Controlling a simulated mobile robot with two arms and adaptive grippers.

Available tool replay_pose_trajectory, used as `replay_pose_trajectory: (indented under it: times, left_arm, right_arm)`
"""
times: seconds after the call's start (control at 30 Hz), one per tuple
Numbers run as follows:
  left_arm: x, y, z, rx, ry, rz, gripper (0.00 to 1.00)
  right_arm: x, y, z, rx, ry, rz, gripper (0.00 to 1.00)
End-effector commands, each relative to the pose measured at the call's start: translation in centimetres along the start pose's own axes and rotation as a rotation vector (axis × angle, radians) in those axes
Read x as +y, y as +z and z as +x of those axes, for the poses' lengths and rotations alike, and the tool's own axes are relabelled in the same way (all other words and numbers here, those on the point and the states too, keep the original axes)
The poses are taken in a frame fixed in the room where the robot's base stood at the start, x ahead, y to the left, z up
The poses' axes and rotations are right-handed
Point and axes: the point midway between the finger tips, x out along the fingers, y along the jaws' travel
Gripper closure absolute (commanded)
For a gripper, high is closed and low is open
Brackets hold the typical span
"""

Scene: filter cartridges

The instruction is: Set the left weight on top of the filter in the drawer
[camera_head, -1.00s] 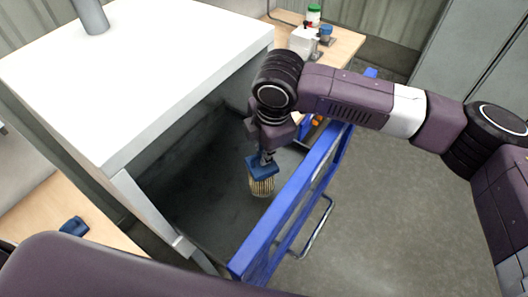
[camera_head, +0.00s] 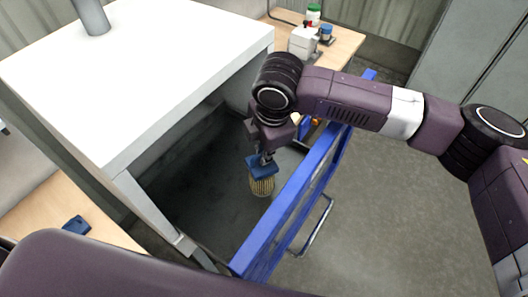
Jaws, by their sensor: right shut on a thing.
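My right gripper (camera_head: 264,156) reaches down into the open drawer (camera_head: 196,205) and is shut on a blue weight (camera_head: 260,168). A pale yellow ribbed filter (camera_head: 262,187) is directly under the weight, inside the drawer. From this angle I cannot tell whether the weight rests on the filter or is just above it. The gripper's fingertips are small and partly hidden by its own body. Another blue piece (camera_head: 76,225), similar in colour, lies on the wooden surface at the left. My left gripper is not in view.
The drawer's blue front (camera_head: 290,215) stands to the right of the filter. The white cabinet (camera_head: 130,60) overhangs at the left. A wooden table (camera_head: 345,45) at the back holds a white box and small jars. The floor at the right is clear.

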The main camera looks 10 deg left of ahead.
Motion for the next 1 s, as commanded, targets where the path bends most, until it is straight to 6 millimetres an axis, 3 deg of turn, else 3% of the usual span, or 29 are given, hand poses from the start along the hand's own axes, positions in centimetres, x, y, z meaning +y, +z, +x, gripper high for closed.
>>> replay_pose_trajectory:
  times: [0.9, 1.0]
  left_arm:
    - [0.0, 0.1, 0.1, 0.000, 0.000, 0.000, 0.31]
    - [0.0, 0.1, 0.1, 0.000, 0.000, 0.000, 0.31]
  right_arm:
    - [-0.1, 0.0, 0.9, 0.000, 0.004, 0.000, 1.00]
    - [-0.1, 0.0, 0.9, 0.000, 0.004, 0.000, 0.85]
